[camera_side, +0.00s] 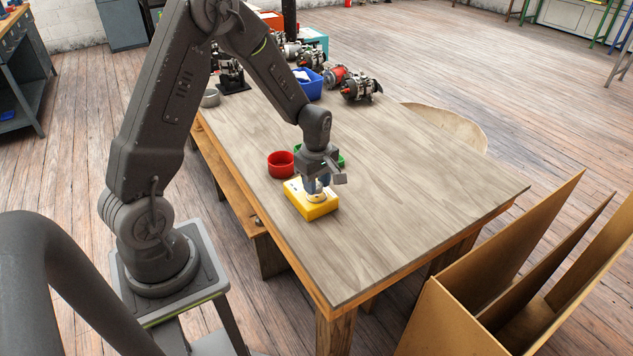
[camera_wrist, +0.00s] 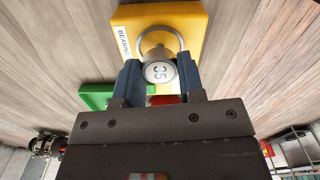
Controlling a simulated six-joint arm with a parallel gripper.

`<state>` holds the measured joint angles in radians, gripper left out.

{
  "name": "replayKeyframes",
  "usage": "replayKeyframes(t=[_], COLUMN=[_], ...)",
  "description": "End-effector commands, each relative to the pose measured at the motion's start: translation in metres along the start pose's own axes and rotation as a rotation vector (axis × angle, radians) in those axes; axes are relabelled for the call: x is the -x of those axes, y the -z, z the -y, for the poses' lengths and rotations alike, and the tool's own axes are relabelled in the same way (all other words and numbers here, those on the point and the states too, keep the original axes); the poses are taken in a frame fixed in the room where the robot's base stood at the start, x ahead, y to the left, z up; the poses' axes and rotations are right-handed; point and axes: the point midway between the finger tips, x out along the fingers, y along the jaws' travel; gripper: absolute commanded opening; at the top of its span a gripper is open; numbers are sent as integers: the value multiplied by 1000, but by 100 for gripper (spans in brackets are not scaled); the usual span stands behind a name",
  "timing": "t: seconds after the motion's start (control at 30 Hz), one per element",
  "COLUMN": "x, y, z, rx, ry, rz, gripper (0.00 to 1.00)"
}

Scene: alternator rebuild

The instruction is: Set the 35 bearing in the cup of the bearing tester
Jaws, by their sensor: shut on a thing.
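The bearing tester is a yellow box (camera_side: 301,199) on the table, and it fills the top of the wrist view (camera_wrist: 185,22) with a "BEARING" label on it. Its round metal cup (camera_wrist: 176,42) shows just beyond the bearing. My gripper (camera_side: 318,184) is over the tester, with its blue fingers shut on the 35 bearing (camera_wrist: 159,72). The bearing's round face marked "35" looks toward the wrist camera. The bearing overlaps the cup in the wrist view; I cannot tell whether it touches the cup or is just above it.
A red bowl (camera_side: 281,164) stands behind the tester, and a green container (camera_wrist: 97,95) is close beside it, partly hidden by my gripper in the side view. A blue bin (camera_side: 309,86) and several alternators (camera_side: 360,87) are at the far end. The near tabletop is clear.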

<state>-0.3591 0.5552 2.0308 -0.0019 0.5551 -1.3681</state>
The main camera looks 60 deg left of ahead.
Motion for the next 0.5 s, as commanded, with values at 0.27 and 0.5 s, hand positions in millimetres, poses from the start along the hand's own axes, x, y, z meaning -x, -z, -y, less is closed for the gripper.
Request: replayKeyframes(t=[0.27,0.5], x=[-2,-8], y=[0,0], z=[0,0], rx=[0,0], ry=[1,1], rz=[0,0], gripper=[12,12])
